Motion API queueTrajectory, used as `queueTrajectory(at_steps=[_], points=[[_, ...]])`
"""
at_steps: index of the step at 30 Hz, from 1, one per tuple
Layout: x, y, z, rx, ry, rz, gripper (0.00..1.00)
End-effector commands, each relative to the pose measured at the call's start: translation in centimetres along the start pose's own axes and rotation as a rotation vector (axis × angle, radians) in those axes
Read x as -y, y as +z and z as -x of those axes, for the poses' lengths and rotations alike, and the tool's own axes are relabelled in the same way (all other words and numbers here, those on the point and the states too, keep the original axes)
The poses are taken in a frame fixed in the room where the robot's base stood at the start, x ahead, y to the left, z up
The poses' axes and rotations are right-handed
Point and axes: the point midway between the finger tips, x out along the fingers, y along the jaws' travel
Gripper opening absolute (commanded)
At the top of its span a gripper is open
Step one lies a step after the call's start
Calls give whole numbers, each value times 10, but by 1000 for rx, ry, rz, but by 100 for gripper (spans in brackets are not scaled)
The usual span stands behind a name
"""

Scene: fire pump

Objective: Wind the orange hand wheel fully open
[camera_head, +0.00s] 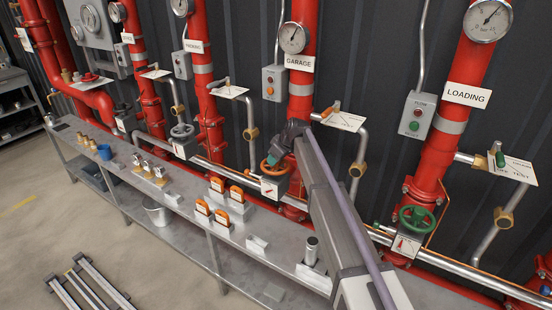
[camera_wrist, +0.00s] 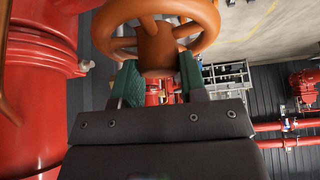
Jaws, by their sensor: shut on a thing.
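The orange hand wheel (camera_head: 270,166) sits low on the red riser with the GARAGE label, above a small white plate with a red pointer (camera_head: 269,187). My arm reaches across the head view to it and hides part of the wheel. In the wrist view the orange hand wheel (camera_wrist: 205,22) fills the top, with its spokes and thick hub showing. My gripper (camera_wrist: 161,85) has its two green-padded fingers on either side of the hub's lower end, shut on it. The exact contact at the fingertips is partly hidden.
A green hand wheel (camera_head: 416,218) is on the LOADING riser at right, and a grey one (camera_head: 182,131) is at left. A steel shelf (camera_head: 235,238) with orange-topped pieces runs below. A large red pipe (camera_wrist: 40,90) stands close at left in the wrist view.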

Motion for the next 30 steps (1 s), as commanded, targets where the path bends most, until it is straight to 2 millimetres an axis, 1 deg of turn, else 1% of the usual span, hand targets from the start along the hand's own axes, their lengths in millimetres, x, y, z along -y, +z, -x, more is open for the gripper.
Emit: queueTrajectory(at_steps=[2, 4, 9, 11, 13, 18, 19, 24, 30], points=[[-1, -1, 0, 0, -14, 24, 6], [-4, -2, -1, 0, -67, 115, 6], [-6, -4, -2, 1, -279, 480, 6], [-5, -3, -2, 1, -327, 564, 6], [-3, -2, -1, 0, -350, 606, 6], [-2, -1, 0, 0, -349, 608, 6], [-2, -1, 0, 1, -349, 608, 42], [-2, -1, 0, 1, -348, 607, 58], [-2, -1, 0, 1, -345, 603, 58]])
